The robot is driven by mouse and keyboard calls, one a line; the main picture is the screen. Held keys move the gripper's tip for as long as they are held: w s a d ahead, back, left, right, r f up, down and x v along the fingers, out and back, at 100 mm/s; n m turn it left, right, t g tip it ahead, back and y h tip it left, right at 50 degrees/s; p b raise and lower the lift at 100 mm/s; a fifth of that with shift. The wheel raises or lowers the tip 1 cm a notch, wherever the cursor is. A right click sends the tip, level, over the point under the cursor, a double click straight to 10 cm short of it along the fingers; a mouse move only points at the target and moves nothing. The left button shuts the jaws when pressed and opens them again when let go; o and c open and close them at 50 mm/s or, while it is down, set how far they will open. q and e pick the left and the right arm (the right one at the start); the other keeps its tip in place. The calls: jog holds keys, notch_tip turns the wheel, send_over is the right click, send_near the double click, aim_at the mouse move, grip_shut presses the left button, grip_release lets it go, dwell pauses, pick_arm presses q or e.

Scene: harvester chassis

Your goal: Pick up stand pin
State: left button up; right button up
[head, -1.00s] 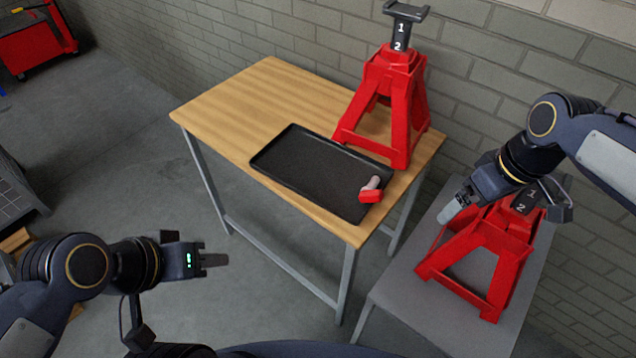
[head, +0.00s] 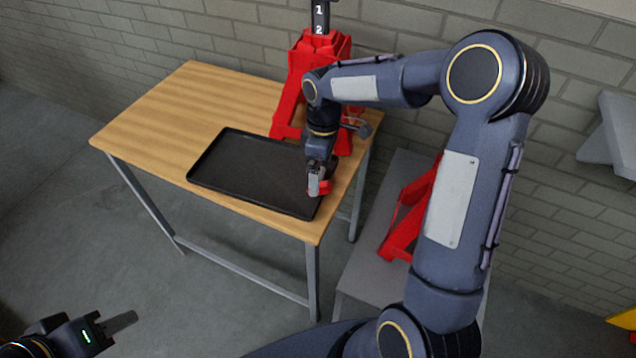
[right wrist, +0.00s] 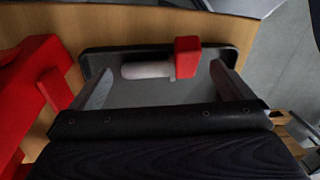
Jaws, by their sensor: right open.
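The stand pin has a light grey shaft and a red block head.
A red jack stand (head: 297,82) stands on the wooden table (head: 150,112) behind the tray, close to my right forearm. Another red stand (head: 404,222) is on a grey table (head: 361,260) to the right, partly hidden by my arm. The table's left part is clear.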

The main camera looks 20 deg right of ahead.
jog(key=shift+s+f, duration=0.1)
jog(key=shift+f, duration=0.65)
jog(key=c, duration=1.2)
jog(key=shift+o, duration=0.2)
jog(key=shift+r, duration=0.15)
